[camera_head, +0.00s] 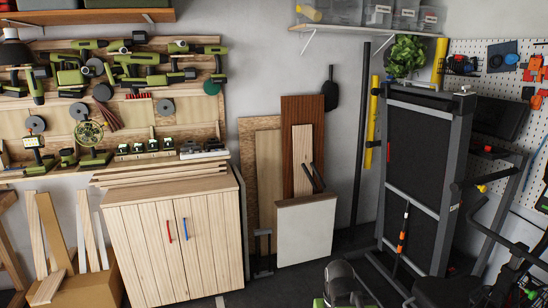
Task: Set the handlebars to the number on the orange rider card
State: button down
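My gripper is not in view. At the lower right, black curved bars (512,272) are cut off by the frame's edges. They look like part of an exercise machine and may be the handlebars, but I cannot tell for sure. A dark padded shape (440,292), perhaps a seat, is beside them at the bottom edge. I cannot make out an orange rider card or any number scale. Small orange parts show among the bars, too small to identify.
A folded treadmill (412,150) stands upright at the right. A wooden cabinet (150,255) with two doors stands at the left, below a tool wall (60,115). A white-fronted panel (305,230) and boards lean behind. Dark floor (280,285) is open between cabinet and machines.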

aim_at(520, 261)
jog(key=u, duration=5.95)
jog(key=i, duration=0.15)
jog(key=z, duration=3.65)
jog(key=k, duration=0.15)
jog(key=u, duration=0.25)
jog(key=k, duration=2.4)
jog(key=z, duration=0.35)
